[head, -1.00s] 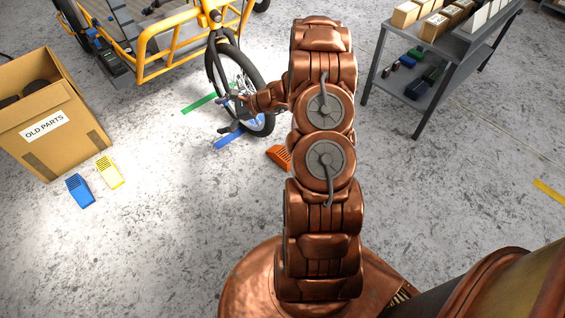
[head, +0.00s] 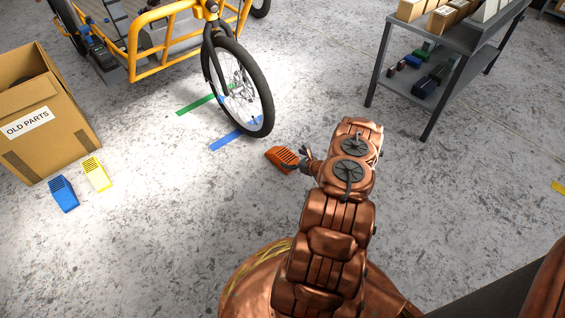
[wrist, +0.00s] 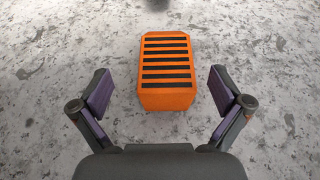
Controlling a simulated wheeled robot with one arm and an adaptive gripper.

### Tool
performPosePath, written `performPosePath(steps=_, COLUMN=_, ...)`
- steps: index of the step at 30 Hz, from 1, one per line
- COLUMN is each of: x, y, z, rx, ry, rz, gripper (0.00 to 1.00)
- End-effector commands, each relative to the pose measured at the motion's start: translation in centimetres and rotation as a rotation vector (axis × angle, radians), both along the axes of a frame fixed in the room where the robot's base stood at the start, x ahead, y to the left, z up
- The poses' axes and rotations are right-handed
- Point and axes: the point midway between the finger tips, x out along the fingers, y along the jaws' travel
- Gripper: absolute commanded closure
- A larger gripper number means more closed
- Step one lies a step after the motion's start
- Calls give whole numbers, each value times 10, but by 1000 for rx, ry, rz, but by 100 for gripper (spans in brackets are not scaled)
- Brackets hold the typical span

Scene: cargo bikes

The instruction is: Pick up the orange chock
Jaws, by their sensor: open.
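The orange chock (head: 281,159) lies on the concrete floor, to the right of the cargo bike's front wheel in the head view. It has black stripes across its top, which show in the wrist view (wrist: 167,75). My gripper (head: 305,160) is just to the right of the chock in the head view. In the wrist view my gripper (wrist: 160,90) is open, with one finger to each side of the chock's near end. The chock lies mostly ahead of the fingertips, and a gap shows on both sides. Neither finger appears to touch it.
A yellow cargo bike (head: 165,35) stands at the back, with blue tape (head: 237,133) and green tape (head: 196,105) by its front wheel. A blue chock (head: 63,194) and a yellow chock (head: 96,174) lie by the OLD PARTS box (head: 45,130). A grey shelf cart (head: 440,60) stands right.

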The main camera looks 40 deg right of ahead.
Motion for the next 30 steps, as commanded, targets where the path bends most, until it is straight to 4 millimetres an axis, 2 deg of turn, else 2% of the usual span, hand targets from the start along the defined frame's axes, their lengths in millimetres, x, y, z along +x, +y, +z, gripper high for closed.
performPosePath(steps=4, x=1, y=-4, z=-9, rx=2, ry=2, rz=-16, gripper=0)
performPosePath(steps=17, x=28, y=-6, z=-18, rx=2, ry=-1, rz=-14, gripper=0)
performPosePath(steps=30, x=64, y=-10, z=-31, rx=1, ry=-2, rz=-13, gripper=0)
